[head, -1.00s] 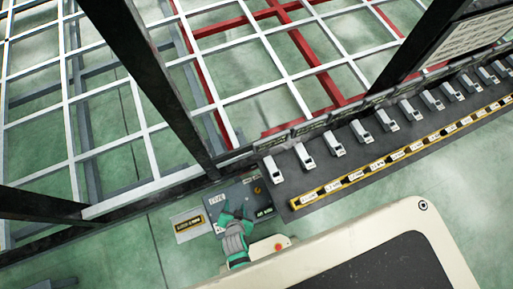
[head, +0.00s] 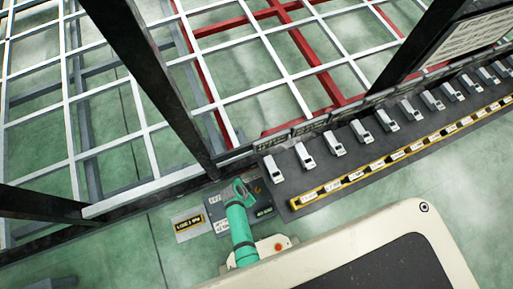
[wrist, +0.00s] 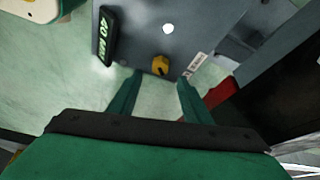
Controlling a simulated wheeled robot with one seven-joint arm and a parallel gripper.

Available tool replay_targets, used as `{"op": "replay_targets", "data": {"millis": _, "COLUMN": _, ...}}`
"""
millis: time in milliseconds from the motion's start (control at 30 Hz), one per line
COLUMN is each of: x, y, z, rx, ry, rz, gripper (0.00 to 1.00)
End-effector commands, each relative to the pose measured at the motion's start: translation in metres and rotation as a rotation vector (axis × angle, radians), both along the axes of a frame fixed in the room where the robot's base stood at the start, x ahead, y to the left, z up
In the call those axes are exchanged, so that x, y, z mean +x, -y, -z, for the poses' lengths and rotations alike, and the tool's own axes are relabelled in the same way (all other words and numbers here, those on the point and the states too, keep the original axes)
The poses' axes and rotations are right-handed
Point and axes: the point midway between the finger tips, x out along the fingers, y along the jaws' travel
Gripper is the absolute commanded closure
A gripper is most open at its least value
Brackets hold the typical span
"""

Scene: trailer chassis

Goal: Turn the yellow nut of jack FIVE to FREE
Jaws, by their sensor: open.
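A small yellow nut (wrist: 160,66) sits on a grey panel (wrist: 140,30) in the wrist view. My gripper (wrist: 160,78) is open, its two green fingers pointing at the panel with the nut between and just beyond the tips. I cannot tell whether the fingertips touch the panel; nothing is held. In the head view my gripper (head: 241,189) is over the dark grey panel (head: 218,226), and my green arm hides part of it. I cannot read any FIVE or FREE marking.
A display with green characters (wrist: 105,37) stands on the panel left of the nut. In the head view a row of white levers (head: 305,155) and a yellow label strip (head: 390,158) run to the upper right. Dark posts (head: 150,85) rise close by. A label plate (head: 189,225) lies left of the panel.

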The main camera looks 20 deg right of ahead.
Motion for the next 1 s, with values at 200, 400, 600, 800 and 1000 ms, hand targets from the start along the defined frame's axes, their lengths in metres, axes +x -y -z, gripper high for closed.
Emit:
{"op": "replay_targets", "data": {"millis": 200, "x": 0.004, "y": 0.013, "z": 0.03, "rx": 0.001, "ry": -0.001, "rz": 0.001, "gripper": 0.55}}
{"op": "replay_targets", "data": {"millis": 400, "x": 0.006, "y": 0.021, "z": 0.05, "rx": 0.0, "ry": 0.001, "rz": 0.003, "gripper": 0.55}}
{"op": "replay_targets", "data": {"millis": 600, "x": 0.006, "y": 0.026, "z": 0.06, "rx": 0.0, "ry": 0.001, "rz": 0.007, "gripper": 0.55}}
{"op": "replay_targets", "data": {"millis": 800, "x": 0.007, "y": 0.027, "z": 0.061, "rx": 0.001, "ry": 0.002, "rz": 0.007, "gripper": 0.55}}
{"op": "replay_targets", "data": {"millis": 1000, "x": 0.007, "y": 0.025, "z": 0.061, "rx": 0.001, "ry": 0.002, "rz": 0.002, "gripper": 0.72}}
